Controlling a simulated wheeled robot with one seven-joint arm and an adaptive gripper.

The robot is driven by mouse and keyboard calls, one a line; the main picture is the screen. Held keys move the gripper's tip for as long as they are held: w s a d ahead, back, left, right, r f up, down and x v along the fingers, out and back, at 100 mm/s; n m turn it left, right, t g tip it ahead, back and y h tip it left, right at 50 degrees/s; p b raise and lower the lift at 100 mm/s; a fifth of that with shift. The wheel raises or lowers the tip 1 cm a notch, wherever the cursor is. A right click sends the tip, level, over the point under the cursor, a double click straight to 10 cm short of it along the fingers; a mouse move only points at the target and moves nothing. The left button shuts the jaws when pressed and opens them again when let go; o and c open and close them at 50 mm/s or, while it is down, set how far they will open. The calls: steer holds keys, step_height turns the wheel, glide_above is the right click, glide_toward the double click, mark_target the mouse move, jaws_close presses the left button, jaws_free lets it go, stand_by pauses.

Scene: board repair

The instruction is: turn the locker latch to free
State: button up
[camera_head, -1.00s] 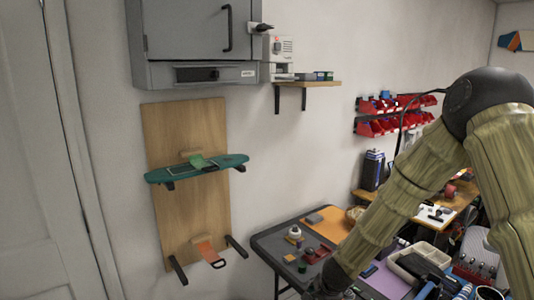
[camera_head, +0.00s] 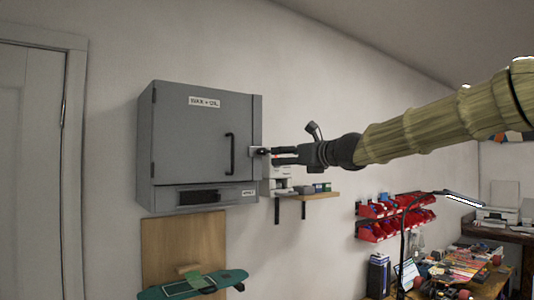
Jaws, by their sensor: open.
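The grey locker (camera_head: 190,140) hangs on the wall at left centre, its door closed, with a "WAX + OIL" label and a black vertical handle (camera_head: 229,154). The small dark latch (camera_head: 261,151) sits at the door's right edge, right of the handle. My gripper (camera_head: 274,152) reaches in from the right, level with the latch. Its fingers are open and their tips are at or very near the latch. I cannot tell whether they touch it, and the fingers partly hide the latch's outer end.
A small wall shelf (camera_head: 312,196) with boxes is below my gripper. Red bins (camera_head: 395,218) hang at the right. A wooden board (camera_head: 160,245) with a teal skateboard deck (camera_head: 195,285) is under the locker. The wall above my arm is clear.

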mark_target(269, 151)
steer(key=shift+r+p+x, duration=0.35)
steer(key=shift+p+x, duration=0.55)
steer(key=shift+x, duration=0.9)
steer(key=shift+r+p+x, duration=0.35)
steer(key=shift+p+x, duration=0.5)
steer(key=shift+x, duration=0.9)
steer(key=shift+r+p+x, duration=0.4)
steer(key=shift+p+x, duration=0.5)
steer(key=shift+x, duration=0.9)
steer(key=shift+c, duration=0.4)
steer(key=c, duration=1)
